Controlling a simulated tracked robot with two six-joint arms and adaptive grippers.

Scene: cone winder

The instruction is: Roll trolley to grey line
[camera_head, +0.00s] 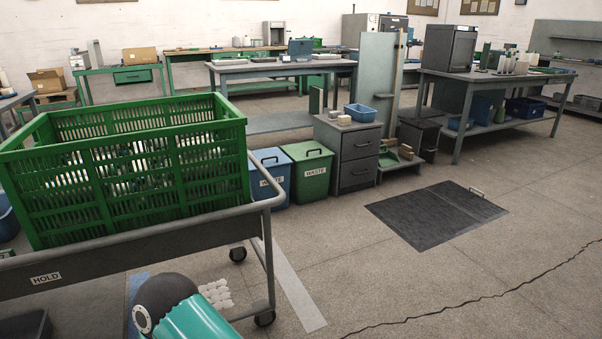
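The trolley (150,247) stands at the left, a dark grey frame with a HOLD label and a bent push rail at its right end. A green slatted crate (215,165) sits on it, with rows of white and dark items inside. Two casters show, the near one (264,318) and the far one (238,254). A pale grey line (295,289) lies on the floor just right of the near caster; its far end passes behind the rail and leg. A teal and black arm link of mine is at the bottom. Neither gripper is visible.
A blue strip (137,290) and pale pieces (216,294) lie below the trolley. Blue (270,178) and green (307,172) waste bins and a drawer cabinet (348,155) stand behind. A dark floor mat (420,220) and a crack are at right. Floor right of the line is open.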

